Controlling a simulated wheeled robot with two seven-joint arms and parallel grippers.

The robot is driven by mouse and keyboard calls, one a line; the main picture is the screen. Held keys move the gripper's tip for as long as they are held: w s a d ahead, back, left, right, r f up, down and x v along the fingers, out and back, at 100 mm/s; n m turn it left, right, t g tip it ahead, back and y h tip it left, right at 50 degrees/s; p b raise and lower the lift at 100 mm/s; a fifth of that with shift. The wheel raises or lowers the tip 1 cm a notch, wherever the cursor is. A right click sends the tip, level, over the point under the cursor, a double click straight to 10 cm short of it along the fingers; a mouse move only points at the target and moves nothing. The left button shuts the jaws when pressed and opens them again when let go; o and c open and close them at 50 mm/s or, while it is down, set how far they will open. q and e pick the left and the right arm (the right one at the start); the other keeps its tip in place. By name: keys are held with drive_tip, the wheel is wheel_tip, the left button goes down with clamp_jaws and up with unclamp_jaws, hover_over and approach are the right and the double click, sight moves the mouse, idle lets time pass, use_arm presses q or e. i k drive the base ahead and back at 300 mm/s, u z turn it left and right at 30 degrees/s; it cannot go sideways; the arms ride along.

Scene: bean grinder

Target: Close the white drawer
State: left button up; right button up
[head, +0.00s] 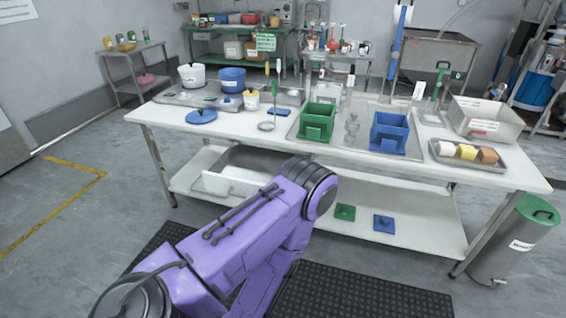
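The white drawer (215,184) is below the tabletop at the left part of the table. Its white front stands forward of the table's edge, and its grey inside shows behind the front, so it looks open. My purple arm hides the drawer's right part. The arm comes in from the lower left, and its elbow is in front of the table. Neither gripper is in view.
The long white table (370,165) carries pots, a green bin (318,121), a blue bin (389,131) and a tray of small blocks (468,153). Green and blue lids lie on its lower shelf (420,215). A metal trash can (513,245) stands at right.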

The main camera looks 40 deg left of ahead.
sight(242, 171)
drive_tip(key=u, duration=0.15)
drive_tip(key=i, duration=0.95)
drive_tip(key=u, duration=1.2)
drive_tip(key=i, duration=1)
drive_tip(key=u, duration=1.35)
drive_tip(key=i, duration=0.2)
drive_tip(key=u, duration=0.25)
